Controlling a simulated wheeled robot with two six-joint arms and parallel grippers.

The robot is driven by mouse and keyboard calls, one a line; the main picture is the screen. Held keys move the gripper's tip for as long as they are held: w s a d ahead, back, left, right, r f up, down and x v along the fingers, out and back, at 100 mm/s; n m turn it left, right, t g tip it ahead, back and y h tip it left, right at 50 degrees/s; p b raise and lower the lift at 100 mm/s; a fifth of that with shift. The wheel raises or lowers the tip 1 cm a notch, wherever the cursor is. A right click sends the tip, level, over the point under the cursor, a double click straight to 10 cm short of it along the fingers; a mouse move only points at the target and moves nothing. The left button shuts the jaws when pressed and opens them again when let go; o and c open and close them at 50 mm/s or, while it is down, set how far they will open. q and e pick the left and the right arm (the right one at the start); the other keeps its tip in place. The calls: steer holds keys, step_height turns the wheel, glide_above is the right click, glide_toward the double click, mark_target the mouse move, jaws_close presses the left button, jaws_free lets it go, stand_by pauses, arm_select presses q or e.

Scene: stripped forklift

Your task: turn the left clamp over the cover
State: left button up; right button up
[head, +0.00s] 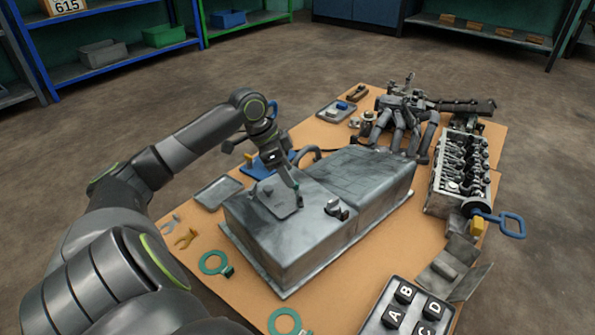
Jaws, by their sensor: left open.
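A large grey metal box (345,225) stands on the brown work surface. A flat grey cover plate (278,204) lies on the left part of its top. A dark metal clamp (338,209) stands on the top, right of the cover plate. My left gripper (296,197) comes down from the upper left, with its fingers close to the cover plate's right edge. It is open; I cannot tell whether it touches anything. I cannot make out a second clamp clearly; the fingers hide part of the plate's edge. My right gripper does not show.
A lettered block tray (408,309) is at the front right. An engine head (461,170) and a blue-handled tool (508,224) are at the right. A curved hose (309,152) rises behind the box.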

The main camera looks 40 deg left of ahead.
mark_target(300, 193)
arm_select(q)
steer(key=b+x, duration=0.3)
steer(key=x, duration=0.2)
steer(key=shift+f, duration=0.35)
steer(key=shift+b+x, duration=0.8)
steer(key=shift+x, duration=0.15)
steer(key=shift+w+d+r, duration=0.1)
steer(key=c, duration=1)
